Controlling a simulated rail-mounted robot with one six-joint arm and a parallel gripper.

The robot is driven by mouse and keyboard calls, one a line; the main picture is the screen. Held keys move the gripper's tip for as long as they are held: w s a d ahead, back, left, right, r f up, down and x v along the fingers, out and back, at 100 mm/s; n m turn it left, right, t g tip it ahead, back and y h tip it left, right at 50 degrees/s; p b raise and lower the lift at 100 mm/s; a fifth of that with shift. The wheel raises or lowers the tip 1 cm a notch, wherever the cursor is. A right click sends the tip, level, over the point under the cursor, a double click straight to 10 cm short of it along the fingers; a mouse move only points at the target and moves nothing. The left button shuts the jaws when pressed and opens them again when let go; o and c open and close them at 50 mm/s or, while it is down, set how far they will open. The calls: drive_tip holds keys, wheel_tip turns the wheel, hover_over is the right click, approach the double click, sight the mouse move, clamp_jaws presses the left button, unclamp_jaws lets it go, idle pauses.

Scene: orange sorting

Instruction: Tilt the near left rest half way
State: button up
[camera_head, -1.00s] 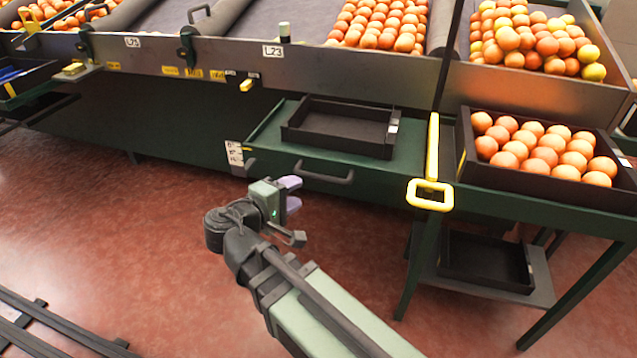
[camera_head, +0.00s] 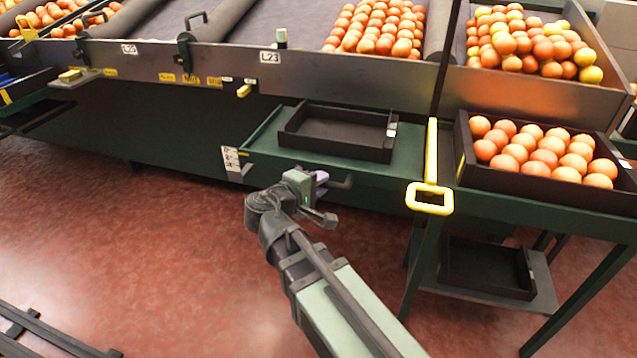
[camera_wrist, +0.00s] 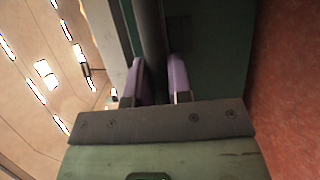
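The left rest is a green shelf (camera_head: 271,147) with a dark bar handle (camera_head: 343,184) on its front face. An empty black tray (camera_head: 338,154) lies on it, and the shelf looks level. My gripper (camera_head: 321,183) is at the left part of this handle. In the wrist view, its two purple fingers (camera_wrist: 162,80) stand on either side of a dark bar, which seems to be the handle. A narrow gap shows between the fingers, and I cannot tell whether they press on the bar.
A yellow loop handle (camera_head: 430,197) stands right of the shelf. A crate of oranges (camera_head: 550,188) sits on the right-hand stand, with an empty black tray (camera_head: 490,268) below. The sorting line (camera_head: 330,70) runs behind. Red floor (camera_head: 130,250) is open at left.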

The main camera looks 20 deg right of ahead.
clamp_jaws()
wheel_tip(320, 180, down, 3)
drive_tip(key=b, duration=0.2)
drive_tip(key=shift+s+r+b, duration=0.1)
drive_tip(key=shift+b, duration=0.3)
drive_tip(key=o, duration=0.7)
unclamp_jaws()
drive_tip(key=shift+a, duration=0.15)
